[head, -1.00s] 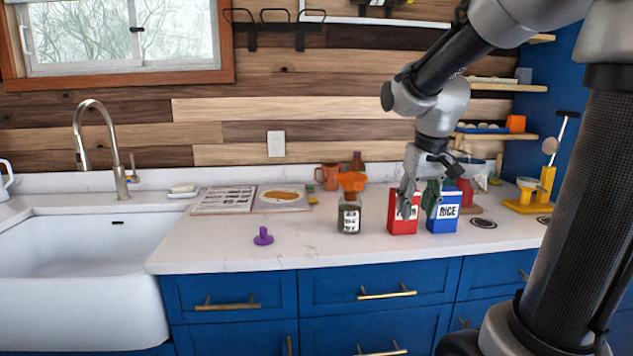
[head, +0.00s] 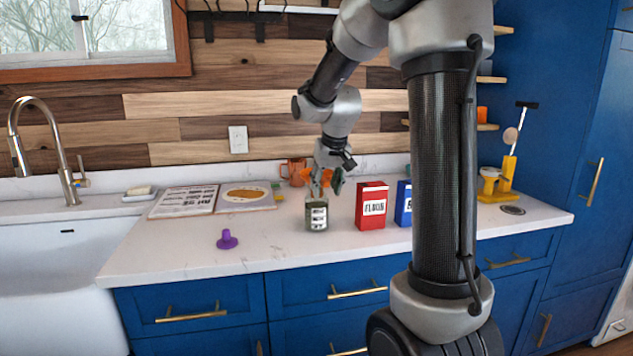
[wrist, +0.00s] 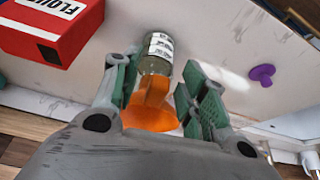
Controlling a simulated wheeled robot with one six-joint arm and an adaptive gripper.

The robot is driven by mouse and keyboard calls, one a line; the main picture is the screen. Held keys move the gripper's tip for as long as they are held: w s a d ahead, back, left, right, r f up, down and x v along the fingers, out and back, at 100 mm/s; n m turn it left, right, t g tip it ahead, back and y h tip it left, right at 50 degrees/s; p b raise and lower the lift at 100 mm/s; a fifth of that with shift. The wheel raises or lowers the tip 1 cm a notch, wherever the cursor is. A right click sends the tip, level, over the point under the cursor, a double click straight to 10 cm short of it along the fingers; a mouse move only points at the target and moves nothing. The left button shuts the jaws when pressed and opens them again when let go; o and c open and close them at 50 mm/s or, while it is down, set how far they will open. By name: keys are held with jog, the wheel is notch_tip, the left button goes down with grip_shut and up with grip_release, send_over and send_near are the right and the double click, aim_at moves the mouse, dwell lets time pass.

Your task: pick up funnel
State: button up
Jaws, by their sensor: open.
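The orange funnel (head: 327,178) sits in the mouth of a clear glass jar (head: 317,216) with a printed label, on the counter. In the wrist view the funnel (wrist: 150,106) shows with its wide rim toward the camera, and the jar (wrist: 157,57) stands beyond it. My gripper (head: 323,184) is open at the funnel's height. In the wrist view its green-padded fingers (wrist: 160,85) lie on either side of the funnel, with the funnel nearer the left finger. I cannot tell whether that finger touches it. The gripper hides part of the funnel in the head view.
A red flour box (head: 371,205) stands just right of the jar, with a blue box (head: 403,203) beside it, partly behind my arm. An orange-brown mug (head: 294,172) is behind. A purple object (head: 227,239) and an open book (head: 215,198) are left. The front counter is clear.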

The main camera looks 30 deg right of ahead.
grip_shut()
dwell(0.3)
